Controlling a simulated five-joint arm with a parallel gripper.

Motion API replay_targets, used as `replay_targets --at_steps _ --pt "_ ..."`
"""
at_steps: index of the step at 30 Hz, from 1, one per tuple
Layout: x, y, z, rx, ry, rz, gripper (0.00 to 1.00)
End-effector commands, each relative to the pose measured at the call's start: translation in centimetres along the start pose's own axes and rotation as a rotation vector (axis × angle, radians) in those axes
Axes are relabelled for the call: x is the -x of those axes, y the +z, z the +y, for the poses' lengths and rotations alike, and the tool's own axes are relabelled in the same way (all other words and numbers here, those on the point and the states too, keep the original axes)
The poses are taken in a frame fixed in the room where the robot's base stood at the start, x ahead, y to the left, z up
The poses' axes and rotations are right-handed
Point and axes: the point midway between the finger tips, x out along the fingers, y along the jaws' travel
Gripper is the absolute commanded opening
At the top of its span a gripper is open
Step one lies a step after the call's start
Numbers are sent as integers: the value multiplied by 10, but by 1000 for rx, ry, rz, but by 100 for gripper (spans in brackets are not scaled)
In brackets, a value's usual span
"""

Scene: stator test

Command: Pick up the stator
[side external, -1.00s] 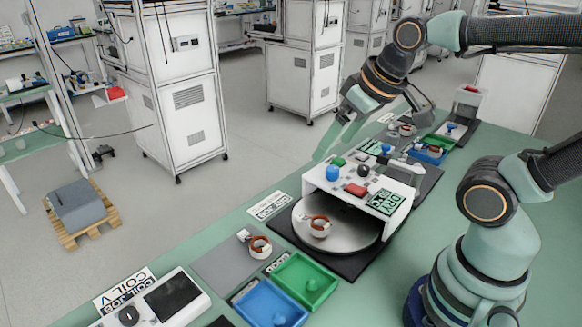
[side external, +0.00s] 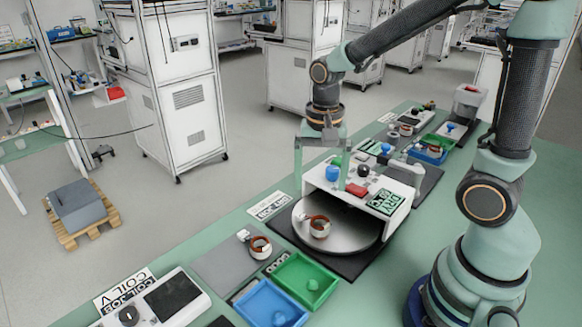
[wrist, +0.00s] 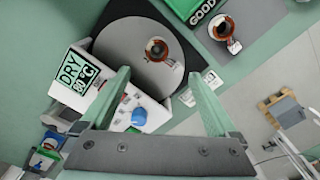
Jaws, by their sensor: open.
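Several copper-and-white stators are in view. One stator (side external: 320,227) sits on the round grey disc (side external: 350,240) at the front of the white DRY station; it also shows in the wrist view (wrist: 156,49). Another stator (side external: 259,247) lies on the grey mat (side external: 215,265) to the left, and shows in the wrist view (wrist: 223,28). My gripper (side external: 320,188) is open and empty, its fingers pointing down above the DRY station, behind the disc stator. In the wrist view, the disc stator is beyond and between the fingertips (wrist: 161,75).
The white DRY station (side external: 398,218) carries a blue button and a red block beneath my fingers. Green (side external: 305,283) and blue (side external: 268,303) trays lie in front. More stators and trays (side external: 428,154) are at the far right. A control box (side external: 160,302) stands front left.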

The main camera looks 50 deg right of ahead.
Motion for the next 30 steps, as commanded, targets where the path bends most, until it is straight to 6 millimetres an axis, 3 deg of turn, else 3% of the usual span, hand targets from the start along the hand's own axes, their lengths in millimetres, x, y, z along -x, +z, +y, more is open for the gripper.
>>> replay_targets --at_steps 10,19,30 --pt "-53 1 2 -6 7 -6 94" --pt "-75 1 3 -5 5 -4 94" --pt "-117 2 6 -5 4 -3 94"
